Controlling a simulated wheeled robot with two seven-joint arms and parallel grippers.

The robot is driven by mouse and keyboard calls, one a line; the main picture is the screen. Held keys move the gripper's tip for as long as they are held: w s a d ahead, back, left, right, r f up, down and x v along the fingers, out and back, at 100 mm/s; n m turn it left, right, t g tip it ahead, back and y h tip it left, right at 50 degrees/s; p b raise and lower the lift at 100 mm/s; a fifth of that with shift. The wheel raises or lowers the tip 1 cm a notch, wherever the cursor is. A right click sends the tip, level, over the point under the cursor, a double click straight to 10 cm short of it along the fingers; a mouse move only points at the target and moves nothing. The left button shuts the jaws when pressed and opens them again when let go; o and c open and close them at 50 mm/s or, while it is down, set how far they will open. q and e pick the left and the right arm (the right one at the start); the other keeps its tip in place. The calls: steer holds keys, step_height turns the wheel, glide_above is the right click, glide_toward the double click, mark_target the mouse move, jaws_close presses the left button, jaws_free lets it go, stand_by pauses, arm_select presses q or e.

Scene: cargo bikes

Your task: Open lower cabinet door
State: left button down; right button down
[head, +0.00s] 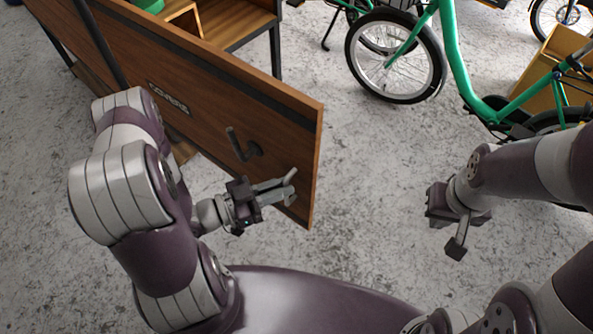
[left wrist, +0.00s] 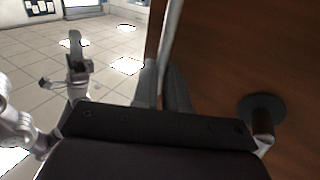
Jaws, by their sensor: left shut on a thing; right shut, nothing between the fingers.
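The brown wooden cabinet door (head: 215,110) stands swung out from the cabinet, with a dark handle (head: 243,146) and a label plate on its face. My left gripper (head: 288,187) is at the door's near free end, below the handle. In the left wrist view, the fingers (left wrist: 164,86) are closed at the door's edge, with the door face (left wrist: 235,55) and round-based handle (left wrist: 262,112) to the right. The exact contact is partly hidden. My right gripper (head: 457,246) is shut and empty, well right of the door.
The wooden cabinet (head: 235,18) with an open shelf stands behind the door. A green cargo bike (head: 450,50) stands at the upper right, its front wheel (head: 396,56) on the concrete floor. The floor between door and bike is clear.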

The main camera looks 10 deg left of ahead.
arm_select(q)
steer(key=shift+s+a, duration=0.45)
steer(key=shift+s, duration=0.3)
steer(key=shift+s+a, duration=0.4)
steer(key=shift+s, duration=0.3)
arm_select(e)
steer(key=shift+s+r, duration=0.2)
steer(key=shift+s, duration=0.3)
arm_select(q)
steer(key=c, duration=1.2)
jaws_free()
steer(key=shift+o, duration=0.2)
steer(key=shift+a, duration=0.1)
steer(key=v, duration=1.2)
steer(key=shift+s+a, duration=0.2)
steer(key=shift+s, duration=0.05)
arm_select(e)
steer(key=shift+f, duration=0.1)
